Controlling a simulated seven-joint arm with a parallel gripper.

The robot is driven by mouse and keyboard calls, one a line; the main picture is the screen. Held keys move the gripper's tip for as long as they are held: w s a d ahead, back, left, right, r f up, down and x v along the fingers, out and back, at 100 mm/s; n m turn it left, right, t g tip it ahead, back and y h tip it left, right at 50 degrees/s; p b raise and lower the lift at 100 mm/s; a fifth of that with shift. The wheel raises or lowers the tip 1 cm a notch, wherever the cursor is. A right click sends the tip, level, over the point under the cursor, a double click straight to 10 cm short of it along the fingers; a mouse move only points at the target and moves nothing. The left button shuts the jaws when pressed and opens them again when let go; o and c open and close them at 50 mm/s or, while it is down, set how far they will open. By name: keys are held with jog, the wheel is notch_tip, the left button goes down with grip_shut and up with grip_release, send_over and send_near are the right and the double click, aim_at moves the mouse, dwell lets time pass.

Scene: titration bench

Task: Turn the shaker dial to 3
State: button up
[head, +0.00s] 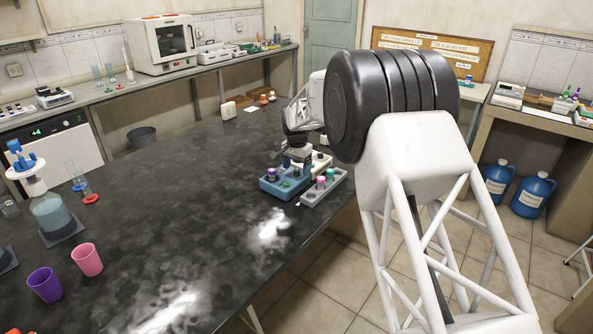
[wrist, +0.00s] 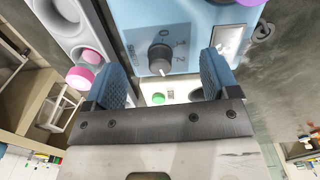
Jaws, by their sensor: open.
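The shaker is a blue box (head: 278,184) on the dark bench, with the dial on its front face. In the wrist view the blue front panel (wrist: 183,22) fills the top middle. The dial (wrist: 160,58) is a dark grey round knob with printed numbers beside it. Its exact setting is too small to read. My gripper (wrist: 165,72) is open, with one blue finger on each side of the dial. The fingers look apart from the dial, though depth is hard to judge.
A grey rack with pink and teal caps (head: 324,188) stands close beside the shaker. A purple cup (head: 45,284), a pink cup (head: 87,259) and a flask (head: 54,216) stand at the left. The bench middle is clear.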

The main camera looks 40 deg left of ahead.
jog(key=shift+r, duration=3.1)
